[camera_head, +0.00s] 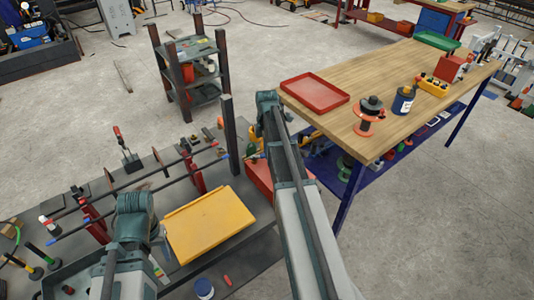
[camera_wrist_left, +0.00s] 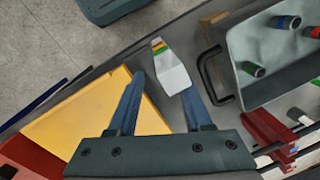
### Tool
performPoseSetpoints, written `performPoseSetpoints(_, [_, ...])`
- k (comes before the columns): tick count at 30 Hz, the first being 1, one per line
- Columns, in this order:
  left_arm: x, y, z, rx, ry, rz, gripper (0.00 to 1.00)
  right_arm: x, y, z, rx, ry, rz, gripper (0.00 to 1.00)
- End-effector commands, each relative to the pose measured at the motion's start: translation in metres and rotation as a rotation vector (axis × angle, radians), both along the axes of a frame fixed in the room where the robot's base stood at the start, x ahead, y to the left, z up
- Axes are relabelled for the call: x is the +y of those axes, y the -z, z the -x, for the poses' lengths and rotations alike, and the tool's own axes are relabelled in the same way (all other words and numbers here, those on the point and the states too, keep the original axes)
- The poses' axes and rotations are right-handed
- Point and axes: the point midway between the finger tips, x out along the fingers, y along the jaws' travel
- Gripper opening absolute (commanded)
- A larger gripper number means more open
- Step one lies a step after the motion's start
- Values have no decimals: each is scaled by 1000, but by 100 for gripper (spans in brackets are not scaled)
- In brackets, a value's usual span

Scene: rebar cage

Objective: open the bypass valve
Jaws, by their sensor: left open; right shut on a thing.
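No bypass valve can be made out for certain in either view. My left gripper (camera_wrist_left: 162,82) is open over the bench. Between its fingers, apparently below them, lies a pale grey-white piece with green, yellow and red stripes (camera_wrist_left: 170,68); it does not look gripped. In the head view my left wrist (camera_head: 135,215) is left of the yellow tray (camera_head: 210,224), which also shows in the wrist view (camera_wrist_left: 85,112). My right arm reaches up to the bench's far right corner. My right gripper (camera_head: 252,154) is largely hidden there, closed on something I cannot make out.
Long dark rods run over red stands (camera_head: 192,170) at the left of the bench (camera_head: 260,262). An upright dark post (camera_head: 230,135) stands near my right arm. A wooden table (camera_head: 410,70) with a red tray (camera_head: 314,94) and a spool (camera_head: 369,115) is at right. A grey bin (camera_wrist_left: 285,50) lies right of my left gripper.

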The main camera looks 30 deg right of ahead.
Motion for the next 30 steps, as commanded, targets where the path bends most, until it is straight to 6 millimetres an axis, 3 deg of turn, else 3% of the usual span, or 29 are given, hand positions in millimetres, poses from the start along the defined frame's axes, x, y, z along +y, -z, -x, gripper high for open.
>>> performPoseSetpoints(15, [0,0,0,0,0,0,50,-3,0,-18,-1,-351,0,0])
performPoseSetpoints(30, [0,0,0,0,0,0,50,-3,0,-21,-1,-437,0,0])
